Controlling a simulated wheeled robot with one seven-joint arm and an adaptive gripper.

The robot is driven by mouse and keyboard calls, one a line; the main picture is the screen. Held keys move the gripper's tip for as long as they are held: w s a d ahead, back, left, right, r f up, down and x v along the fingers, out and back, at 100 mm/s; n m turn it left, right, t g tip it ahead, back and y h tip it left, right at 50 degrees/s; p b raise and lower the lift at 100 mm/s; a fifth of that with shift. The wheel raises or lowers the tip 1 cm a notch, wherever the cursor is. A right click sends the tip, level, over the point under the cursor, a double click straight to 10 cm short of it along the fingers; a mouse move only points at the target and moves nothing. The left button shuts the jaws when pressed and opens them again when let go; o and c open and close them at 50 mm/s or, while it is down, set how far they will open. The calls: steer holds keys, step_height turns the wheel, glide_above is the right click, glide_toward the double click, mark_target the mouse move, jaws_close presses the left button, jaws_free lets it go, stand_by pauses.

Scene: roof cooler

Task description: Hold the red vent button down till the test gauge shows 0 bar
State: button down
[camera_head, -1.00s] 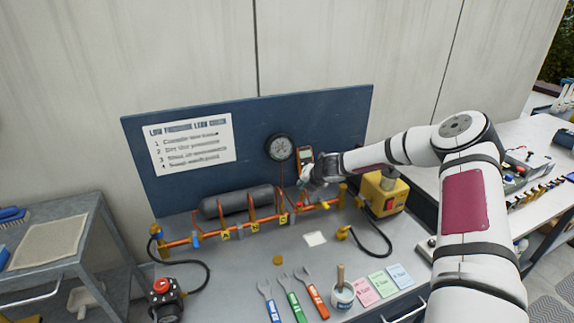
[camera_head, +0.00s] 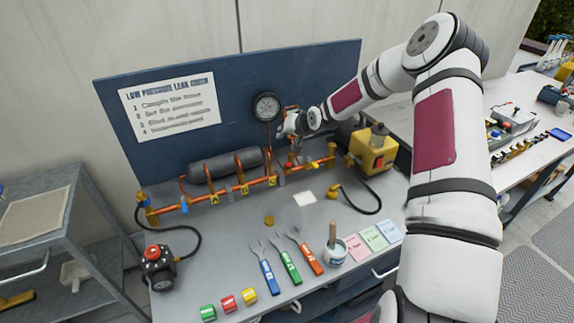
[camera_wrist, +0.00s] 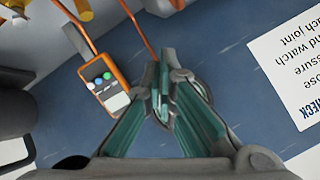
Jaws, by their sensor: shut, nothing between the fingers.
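My gripper (camera_head: 283,130) is shut and empty, raised in front of the blue board, just right of and below the round black dial gauge (camera_head: 266,106). In the wrist view its closed fingertips (camera_wrist: 165,62) hide part of a round dark shape behind them. The gauge reading is too small to make out. A red button (camera_head: 152,252) tops a black box at the bench's left front, well away from my gripper. Whether it is the vent button, I cannot tell. An orange handheld meter (camera_wrist: 106,86) with coloured buttons hangs near my fingers in the wrist view.
An orange pipe (camera_head: 262,182) with yellow tags and a grey cylinder (camera_head: 222,165) lie along the board's foot. A yellow box (camera_head: 374,152) stands right. Several wrenches (camera_head: 289,268), a brush pot (camera_head: 335,252) and coloured cards (camera_head: 374,239) lie at the front.

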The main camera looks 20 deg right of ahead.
steer(key=n, duration=0.5)
steer(key=s+n, duration=0.1)
steer(key=n, duration=0.5)
steer(key=s+n+g, duration=0.1)
steer(key=n, duration=0.4)
steer(key=shift+d+f+b, duration=0.1)
steer(key=shift+d+b, duration=0.2)
steer(key=shift+b, duration=0.05)
glide_above(287, 165)
step_height(287, 165, down, 8)
steer(key=shift+w+f, duration=0.1)
steer(key=shift+f, duration=0.3)
steer(key=shift+f, duration=0.1)
stand_by(0.5)
steer(key=shift+f, duration=0.3)
steer(key=shift+f+b, duration=0.4)
steer(key=shift+f, duration=0.2)
stand_by(3.7)
